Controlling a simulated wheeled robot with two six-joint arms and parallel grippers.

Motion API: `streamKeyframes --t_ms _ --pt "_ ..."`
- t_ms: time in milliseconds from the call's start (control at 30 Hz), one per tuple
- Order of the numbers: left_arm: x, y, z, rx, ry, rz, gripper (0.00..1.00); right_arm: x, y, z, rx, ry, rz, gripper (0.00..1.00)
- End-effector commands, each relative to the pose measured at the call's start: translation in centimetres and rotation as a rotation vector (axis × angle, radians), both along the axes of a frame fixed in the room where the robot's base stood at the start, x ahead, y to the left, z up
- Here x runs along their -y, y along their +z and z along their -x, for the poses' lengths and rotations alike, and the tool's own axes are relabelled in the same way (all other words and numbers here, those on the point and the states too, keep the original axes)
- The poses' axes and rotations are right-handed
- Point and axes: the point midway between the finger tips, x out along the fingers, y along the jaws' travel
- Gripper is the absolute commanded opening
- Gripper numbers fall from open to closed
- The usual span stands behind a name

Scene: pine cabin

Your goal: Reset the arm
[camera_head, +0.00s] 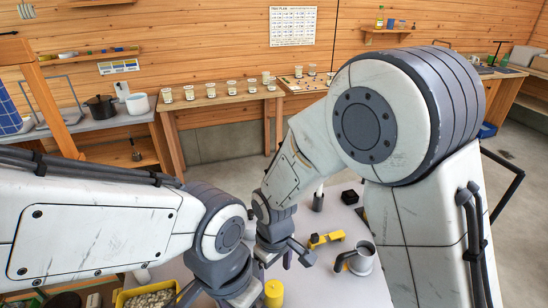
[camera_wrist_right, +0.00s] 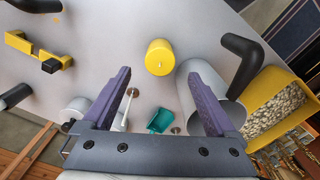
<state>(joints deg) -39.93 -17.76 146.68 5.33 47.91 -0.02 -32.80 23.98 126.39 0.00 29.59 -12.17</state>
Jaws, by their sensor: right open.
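My right gripper (camera_head: 285,255) hangs over the light table (camera_head: 330,292) and shows from above. In the right wrist view its two purple fingers (camera_wrist_right: 160,78) stand wide apart with nothing between their tips. A yellow cylinder (camera_wrist_right: 160,57) stands just beyond the tips, apart from them; it also shows in the head view (camera_head: 273,293). My left gripper (camera_head: 225,290) is at the bottom of the head view, left of the right one. Its fingertips are partly hidden, so I cannot tell its opening.
A yellow and black tool (camera_head: 326,239) and a grey mug with a black handle (camera_head: 362,259) are right of the grippers. A yellow bin of pebbles (camera_head: 150,298) is at the lower left. A small teal item (camera_wrist_right: 160,120) shows in the wrist view. A bench with jars (camera_head: 210,90) lines the back wall.

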Motion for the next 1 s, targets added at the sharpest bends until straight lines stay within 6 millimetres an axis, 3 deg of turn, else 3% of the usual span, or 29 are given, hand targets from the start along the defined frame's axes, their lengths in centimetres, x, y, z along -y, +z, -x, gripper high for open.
streamKeyframes --t_ms 200,533,567,700,1000 --pt "0.0 0.6 0.0 0.000 0.000 0.000 1.00 0.1 -4.4 0.2 -0.007 0.000 0.004 0.92" --pt "0.0 0.8 0.0 0.000 0.001 0.000 1.00 0.1 -9.5 0.1 -0.003 0.000 0.001 0.92" --pt "0.0 1.2 0.0 0.000 0.001 0.000 1.00 -0.1 -8.4 -0.1 0.004 0.000 -0.002 0.92" --pt "0.0 0.6 0.0 0.000 0.000 0.000 1.00 -0.1 -7.0 -0.1 0.004 0.000 -0.003 0.92" --pt "0.0 0.4 0.0 0.000 0.000 0.000 1.00 0.0 -5.4 0.0 0.001 0.000 -0.001 0.92"
